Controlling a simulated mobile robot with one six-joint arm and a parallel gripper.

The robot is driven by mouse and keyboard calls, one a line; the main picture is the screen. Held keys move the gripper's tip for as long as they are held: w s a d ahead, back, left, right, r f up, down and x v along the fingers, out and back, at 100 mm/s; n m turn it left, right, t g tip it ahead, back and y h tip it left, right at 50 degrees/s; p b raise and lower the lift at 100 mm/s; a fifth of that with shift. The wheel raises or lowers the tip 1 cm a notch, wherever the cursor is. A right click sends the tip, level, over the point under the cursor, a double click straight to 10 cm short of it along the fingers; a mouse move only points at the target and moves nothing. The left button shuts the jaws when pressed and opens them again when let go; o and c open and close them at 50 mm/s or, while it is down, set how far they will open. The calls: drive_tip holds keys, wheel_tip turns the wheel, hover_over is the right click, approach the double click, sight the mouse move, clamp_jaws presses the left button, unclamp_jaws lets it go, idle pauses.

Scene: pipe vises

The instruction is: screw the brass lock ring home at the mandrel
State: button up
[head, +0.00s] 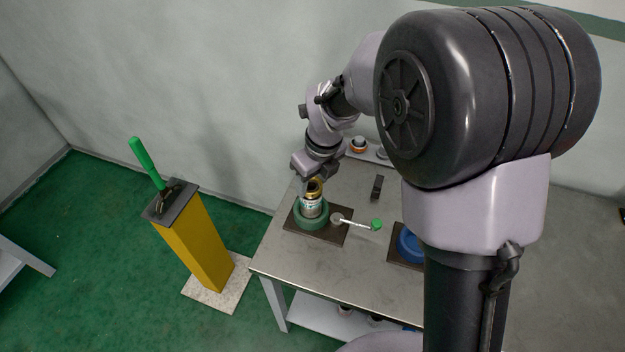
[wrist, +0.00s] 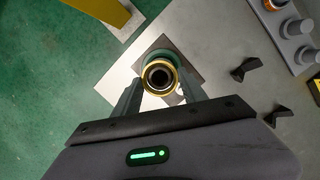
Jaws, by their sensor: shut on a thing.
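The brass lock ring (head: 314,186) sits at the top of a pale upright cylinder (head: 311,207), apparently the mandrel. The cylinder stands in a round green vise (head: 297,212) on a dark plate on the table. My gripper (head: 314,181) points down from above, shut on the ring. In the wrist view, the ring (wrist: 146,84) shows as a gold circle around a dark bore, with a finger of my gripper (wrist: 160,80) on each side. I cannot tell how far down the ring sits; the fingers and wrist hide part of it.
The green vise has a lever with a green knob (head: 376,225) reaching right. A blue vise (head: 408,245) stands further right, partly behind my arm. A dark block (head: 377,187) lies near the back. A yellow pedestal (head: 198,245) with a green handle stands left of the table.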

drive_tip(key=shift+f+b, duration=0.5)
drive_tip(key=shift+f, duration=0.05)
drive_tip(key=o, duration=1.4)
drive_tip(key=shift+r, duration=0.1)
